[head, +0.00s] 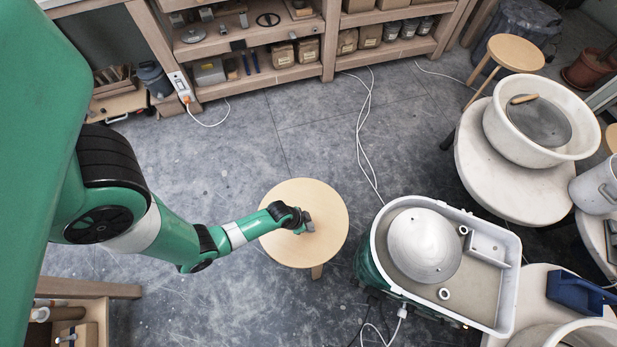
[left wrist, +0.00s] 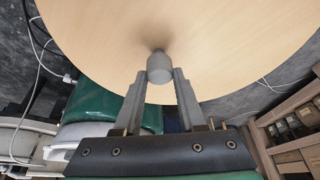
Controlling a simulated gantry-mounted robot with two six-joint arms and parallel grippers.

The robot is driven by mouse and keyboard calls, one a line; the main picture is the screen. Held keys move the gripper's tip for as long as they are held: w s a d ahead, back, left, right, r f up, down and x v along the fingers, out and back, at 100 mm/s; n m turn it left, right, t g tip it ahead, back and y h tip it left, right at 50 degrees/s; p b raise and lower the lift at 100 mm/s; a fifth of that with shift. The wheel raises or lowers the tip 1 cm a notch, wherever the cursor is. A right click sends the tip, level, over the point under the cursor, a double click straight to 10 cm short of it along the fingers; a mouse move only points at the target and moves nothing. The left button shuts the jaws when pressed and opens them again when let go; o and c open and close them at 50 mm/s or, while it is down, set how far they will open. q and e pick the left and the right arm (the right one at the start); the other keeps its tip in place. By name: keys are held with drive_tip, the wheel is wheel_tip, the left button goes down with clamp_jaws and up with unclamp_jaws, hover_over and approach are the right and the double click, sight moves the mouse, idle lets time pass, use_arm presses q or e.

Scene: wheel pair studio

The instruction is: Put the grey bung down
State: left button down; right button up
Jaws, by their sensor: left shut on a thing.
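The round wooden stool (head: 290,250) stands on the floor in the middle of the head view. My left gripper (head: 307,224) is over the right part of its seat. In the left wrist view, my left gripper (left wrist: 159,75) is shut on the grey bung (left wrist: 159,66), a small rounded grey piece with a narrower end towards the pale seat (left wrist: 90,40). A dark shadow lies on the seat right by that end, so the bung is very near the wood; I cannot tell if it touches. In the head view I cannot tell the bung from the fingers. My right gripper is not in view.
A pottery wheel (head: 423,245) with a grey tray stands right of the stool. A white table with a basin (head: 495,130) is farther right. Shelves (head: 262,65) line the back. White cables (head: 365,130) cross the floor. The seat around the gripper is clear.

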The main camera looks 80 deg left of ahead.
use_arm(q)
drive_tip(key=shift+f, duration=0.1)
drive_tip(key=shift+c, duration=2.4)
unclamp_jaws()
drive_tip(key=shift+r, duration=0.45)
drive_tip(key=p+v, duration=0.6)
drive_tip(key=v, duration=0.5)
drive_tip(key=shift+s+r+p, duration=0.15)
drive_tip(key=shift+s+p, duration=0.05)
drive_tip(key=shift+p, duration=0.15)
